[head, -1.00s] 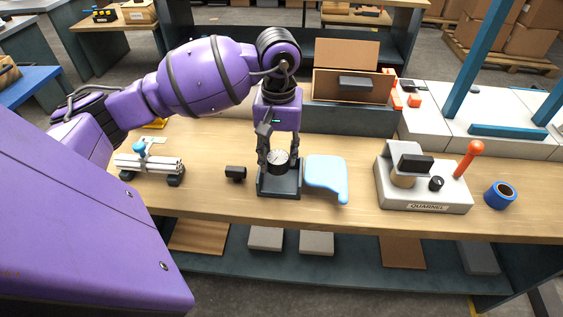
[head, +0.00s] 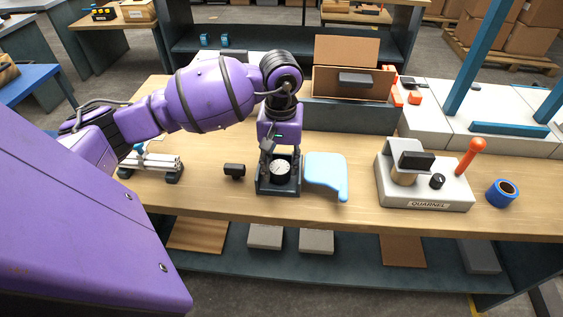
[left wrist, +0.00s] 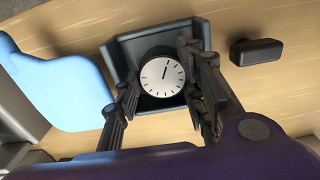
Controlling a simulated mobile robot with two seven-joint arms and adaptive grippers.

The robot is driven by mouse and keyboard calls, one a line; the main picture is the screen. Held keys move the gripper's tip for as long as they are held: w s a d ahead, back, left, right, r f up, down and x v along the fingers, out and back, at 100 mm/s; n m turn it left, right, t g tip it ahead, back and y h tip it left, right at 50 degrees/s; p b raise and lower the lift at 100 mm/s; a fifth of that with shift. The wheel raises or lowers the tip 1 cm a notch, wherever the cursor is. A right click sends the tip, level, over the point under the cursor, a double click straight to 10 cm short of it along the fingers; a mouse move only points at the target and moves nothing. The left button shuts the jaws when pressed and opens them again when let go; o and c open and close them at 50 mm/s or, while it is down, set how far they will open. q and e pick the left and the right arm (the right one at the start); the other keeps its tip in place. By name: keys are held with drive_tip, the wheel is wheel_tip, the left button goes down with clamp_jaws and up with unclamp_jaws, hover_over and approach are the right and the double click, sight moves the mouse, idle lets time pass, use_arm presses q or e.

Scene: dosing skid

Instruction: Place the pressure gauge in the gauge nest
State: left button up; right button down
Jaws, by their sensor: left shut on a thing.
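The pressure gauge (head: 281,168) is a round dark body with a white dial and black marks. In the left wrist view its dial (left wrist: 161,76) faces the camera. My left gripper (head: 280,172) is shut on the gauge, with one finger on each side. The gauge nest (head: 277,190) is a dark, walled holder on the bench, and it also shows in the left wrist view (left wrist: 123,48). The gauge is within the outline of the nest, low between its walls. Its underside is hidden, so I cannot tell whether it touches the nest floor. My right gripper is not in view.
A light blue flap (head: 325,172) sits against the nest's right side. A small black block (head: 234,170) lies to its left, and a clamp-like fixture (head: 152,164) farther left. A grey machine with an orange lever (head: 466,160) and a blue tape roll (head: 502,193) stand right.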

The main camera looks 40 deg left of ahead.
sight(281, 167)
use_arm(q)
drive_tip(key=shift+f, duration=0.15)
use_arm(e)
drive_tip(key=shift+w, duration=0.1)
use_arm(q)
drive_tip(key=o, duration=0.9)
drive_tip(key=shift+o, duration=1)
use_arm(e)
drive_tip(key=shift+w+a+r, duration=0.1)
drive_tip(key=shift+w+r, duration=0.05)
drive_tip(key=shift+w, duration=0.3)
use_arm(q)
drive_tip(key=shift+r+p, duration=0.45)
drive_tip(key=shift+r, duration=0.1)
wheel_tip(281, 167, up, 12)
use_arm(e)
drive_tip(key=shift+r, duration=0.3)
